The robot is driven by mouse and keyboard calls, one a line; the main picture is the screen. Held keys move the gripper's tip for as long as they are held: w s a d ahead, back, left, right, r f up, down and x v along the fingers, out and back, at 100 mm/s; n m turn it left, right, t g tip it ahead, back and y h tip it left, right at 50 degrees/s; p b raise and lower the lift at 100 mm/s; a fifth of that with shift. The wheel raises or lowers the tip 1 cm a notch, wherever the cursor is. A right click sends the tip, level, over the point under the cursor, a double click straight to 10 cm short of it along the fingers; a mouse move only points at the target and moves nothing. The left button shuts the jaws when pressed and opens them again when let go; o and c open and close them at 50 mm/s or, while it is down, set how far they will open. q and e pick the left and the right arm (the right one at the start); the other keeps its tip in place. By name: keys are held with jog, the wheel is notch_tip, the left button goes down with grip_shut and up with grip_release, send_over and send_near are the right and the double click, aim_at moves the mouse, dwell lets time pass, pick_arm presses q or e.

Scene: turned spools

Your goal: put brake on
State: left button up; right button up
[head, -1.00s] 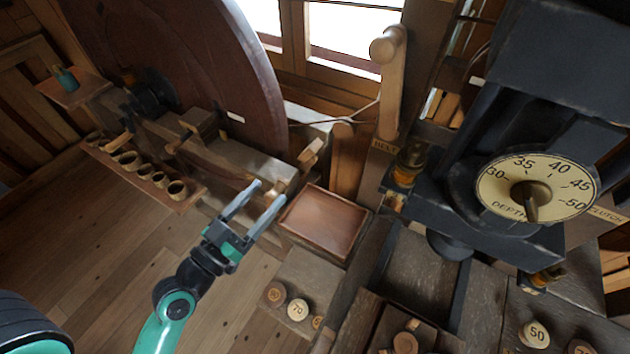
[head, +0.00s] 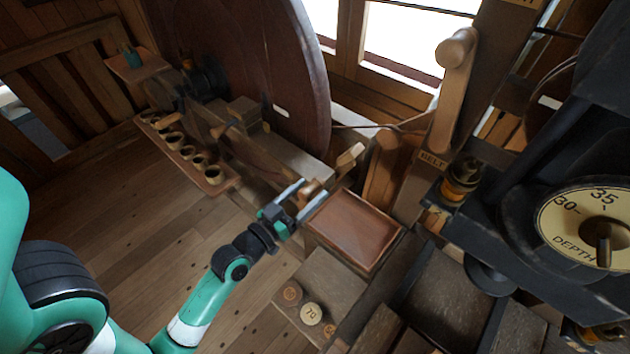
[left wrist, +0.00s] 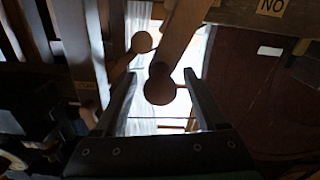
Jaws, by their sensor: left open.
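A wooden lever with a round knob (left wrist: 160,86) is in the left wrist view, its shaft running up and slightly right. It is probably the brake lever, but I see no brake label. In the head view a round wooden knob (head: 312,187) is at the end of the bench beside the big dark wheel. My left gripper (head: 312,189) is open at this knob. In the left wrist view its fingers (left wrist: 160,88) are on either side of the knob, with gaps. Whether they reach past it in depth is unclear. My right gripper is not in view.
A shallow wooden tray (head: 397,238) is just right of my gripper. A tall lever (head: 455,80) by the BELT label and the black machine with a depth dial (head: 574,222) stand farther right. The large wheel (head: 250,70) is behind. Open floor (head: 140,240) is at left.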

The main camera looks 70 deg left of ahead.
pick_arm(q)
jog(key=shift+x, duration=1.45)
jog(key=shift+c, duration=0.3)
grip_shut()
